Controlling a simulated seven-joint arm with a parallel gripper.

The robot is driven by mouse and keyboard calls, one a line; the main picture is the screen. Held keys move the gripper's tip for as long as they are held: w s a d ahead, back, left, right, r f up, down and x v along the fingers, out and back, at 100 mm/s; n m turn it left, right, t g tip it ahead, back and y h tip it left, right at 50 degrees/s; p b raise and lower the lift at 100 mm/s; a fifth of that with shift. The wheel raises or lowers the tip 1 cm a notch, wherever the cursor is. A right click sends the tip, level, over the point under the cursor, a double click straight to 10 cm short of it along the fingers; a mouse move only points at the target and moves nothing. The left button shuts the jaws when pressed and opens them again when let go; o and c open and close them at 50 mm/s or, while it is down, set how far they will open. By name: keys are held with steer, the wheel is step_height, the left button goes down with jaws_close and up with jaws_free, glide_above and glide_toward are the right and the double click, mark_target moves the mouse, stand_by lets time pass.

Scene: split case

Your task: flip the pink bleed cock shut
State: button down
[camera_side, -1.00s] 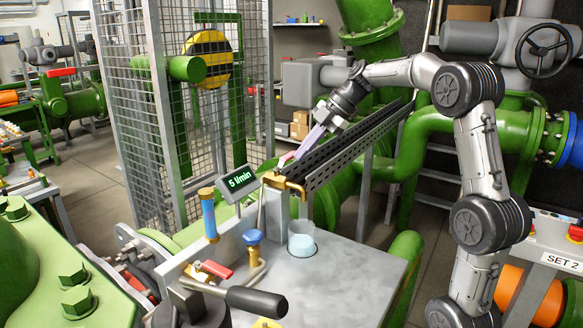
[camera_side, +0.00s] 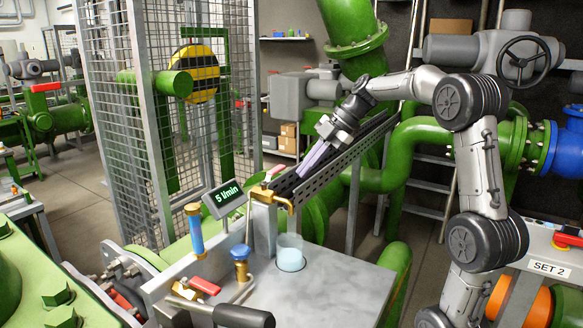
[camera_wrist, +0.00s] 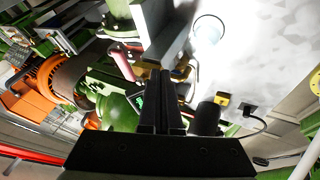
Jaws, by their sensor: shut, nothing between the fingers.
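The pink bleed cock lever (camera_side: 275,172) sits on the brass tap (camera_side: 270,198) at the near end of the dark perforated rail. The lever slants up and to the right in the side view. In the wrist view a pink lever (camera_wrist: 122,65) shows left of the fingers. The shut dark fingers (camera_wrist: 166,74) also fill the middle of the wrist view.
A cup with pale blue liquid (camera_side: 290,258) stands below the tap's spout on the grey table (camera_side: 335,290). A display (camera_side: 223,199) reads 5 l/min. A red lever (camera_side: 205,285), a blue-knobbed valve (camera_side: 240,255) and a blue-handled post (camera_side: 194,228) stand left. The perforated rail (camera_side: 340,160) lies beside my fingers.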

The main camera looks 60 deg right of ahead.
steer(key=v, duration=0.9)
steer(key=shift+d+r, duration=0.3)
steer(key=shift+r, duration=0.05)
steer(key=shift+w, duration=0.1)
steer(key=a+r+n, duration=0.2)
steer(key=a+r, duration=0.1)
steer(key=a, duration=0.6)
steer(key=s+a+f+g, duration=0.25)
steer(key=s+a, duration=0.35)
steer(key=a, duration=0.6)
steer(key=s+f+m+t+h, duration=0.1)
steer(key=s+f+m+h, duration=0.1)
steer(key=s+f+m, duration=0.3)
steer(key=s+f+m+t+h, duration=0.1)
steer(key=s+f+m, duration=0.4)
steer(key=f+m, duration=0.6)
steer(key=shift+s+a+m+h, duration=0.25)
steer(key=shift+m+h, duration=0.35)
steer(key=shift+m, duration=0.3)
